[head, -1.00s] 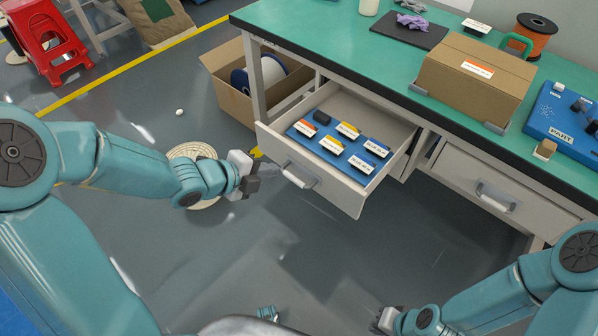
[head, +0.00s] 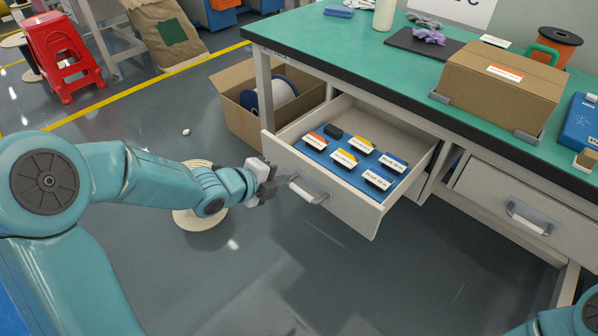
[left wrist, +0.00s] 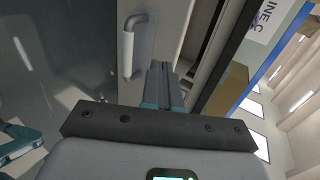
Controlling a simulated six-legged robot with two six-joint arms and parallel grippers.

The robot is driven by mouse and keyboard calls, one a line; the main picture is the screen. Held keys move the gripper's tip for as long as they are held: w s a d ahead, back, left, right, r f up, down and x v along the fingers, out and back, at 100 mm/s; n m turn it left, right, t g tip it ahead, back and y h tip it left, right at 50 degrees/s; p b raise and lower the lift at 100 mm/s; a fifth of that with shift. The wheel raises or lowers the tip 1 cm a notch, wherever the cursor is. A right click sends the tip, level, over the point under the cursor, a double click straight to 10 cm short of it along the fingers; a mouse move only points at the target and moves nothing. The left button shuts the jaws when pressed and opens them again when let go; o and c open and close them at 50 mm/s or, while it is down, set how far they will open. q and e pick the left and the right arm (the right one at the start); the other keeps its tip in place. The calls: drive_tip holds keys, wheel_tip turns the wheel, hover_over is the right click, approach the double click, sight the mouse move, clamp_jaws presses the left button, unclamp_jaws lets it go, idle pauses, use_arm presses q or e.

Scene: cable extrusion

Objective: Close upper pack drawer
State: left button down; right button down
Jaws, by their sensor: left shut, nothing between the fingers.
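The upper pack drawer (head: 335,208) is pulled out under the left part of the green workbench. It has a grey front with a light bar handle (head: 307,190), and the handle also shows in the left wrist view (left wrist: 128,48). A blue insert (head: 322,158) inside holds several labelled small packs. My left gripper (head: 270,180) is shut and empty, just left of the drawer front, near the handle. In the left wrist view its shut fingers (left wrist: 160,78) point toward the drawer front. I cannot tell whether they touch it. My right gripper is out of view.
A second drawer (head: 520,205) to the right sits closed in the bench. A cardboard box (head: 245,118) with a spool stands on the floor behind the open drawer. A carton (head: 500,90) rests on the green bench top (head: 350,50). A coil (head: 200,218) lies on the floor.

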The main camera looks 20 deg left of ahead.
sight(308, 165)
use_arm(q)
drive_tip(key=w, duration=0.1)
drive_tip(key=w+d+f, duration=0.1)
drive_tip(key=w, duration=0.2)
drive_tip(key=shift+w+d+f, duration=0.15)
drive_tip(key=shift+d, duration=0.15)
drive_tip(key=shift+w+d, duration=0.25)
drive_tip(key=shift+w, duration=0.5)
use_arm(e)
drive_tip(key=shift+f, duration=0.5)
